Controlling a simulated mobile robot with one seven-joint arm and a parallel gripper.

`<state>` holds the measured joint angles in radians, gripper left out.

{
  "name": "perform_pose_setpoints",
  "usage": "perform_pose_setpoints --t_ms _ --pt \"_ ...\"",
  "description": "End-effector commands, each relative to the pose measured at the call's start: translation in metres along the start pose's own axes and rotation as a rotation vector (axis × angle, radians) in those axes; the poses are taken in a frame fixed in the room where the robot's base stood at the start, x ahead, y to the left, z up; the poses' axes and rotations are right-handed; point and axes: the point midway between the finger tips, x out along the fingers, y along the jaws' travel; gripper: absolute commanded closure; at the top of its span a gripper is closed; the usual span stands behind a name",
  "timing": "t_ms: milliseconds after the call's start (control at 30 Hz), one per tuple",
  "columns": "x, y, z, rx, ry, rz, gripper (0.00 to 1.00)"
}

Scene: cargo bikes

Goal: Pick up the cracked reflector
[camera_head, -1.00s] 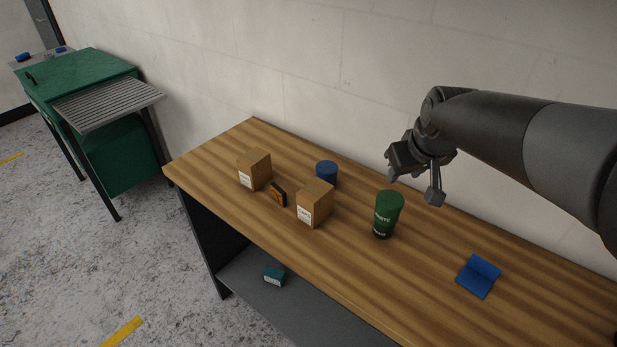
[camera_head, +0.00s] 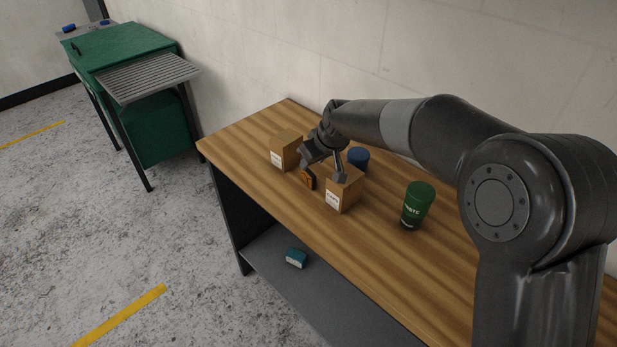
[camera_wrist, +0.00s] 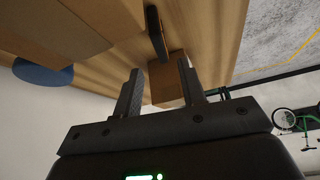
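A small dark block with an orange face, which looks like the reflector (camera_head: 308,179), stands on the wooden table between two cardboard boxes. Any crack is too small to make out. In the wrist view the reflector (camera_wrist: 157,33) shows edge-on, ahead of the fingers and near the top of the picture. My gripper (camera_head: 322,166) is open and empty above the reflector and the right box. In the wrist view my gripper (camera_wrist: 160,88) has its two fingers apart, with the left box visible beyond the gap.
The left box (camera_head: 285,152) and right box (camera_head: 343,190) flank the reflector closely. A blue cylinder (camera_head: 358,157) stands behind the right box. A green cup (camera_head: 416,204) stands farther right. A teal box (camera_head: 296,257) lies on the lower shelf (camera_head: 285,275). The wall runs behind the table.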

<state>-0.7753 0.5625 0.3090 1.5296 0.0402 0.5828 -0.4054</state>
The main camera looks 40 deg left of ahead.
Motion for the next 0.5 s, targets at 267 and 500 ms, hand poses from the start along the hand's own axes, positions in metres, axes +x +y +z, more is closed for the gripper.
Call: perform_pose_setpoints --t_ms 267,500 --pt "0.027 0.0 0.002 0.001 0.0 0.001 0.62" --pt "0.06 -0.004 0.01 0.001 -0.002 0.0 0.62"
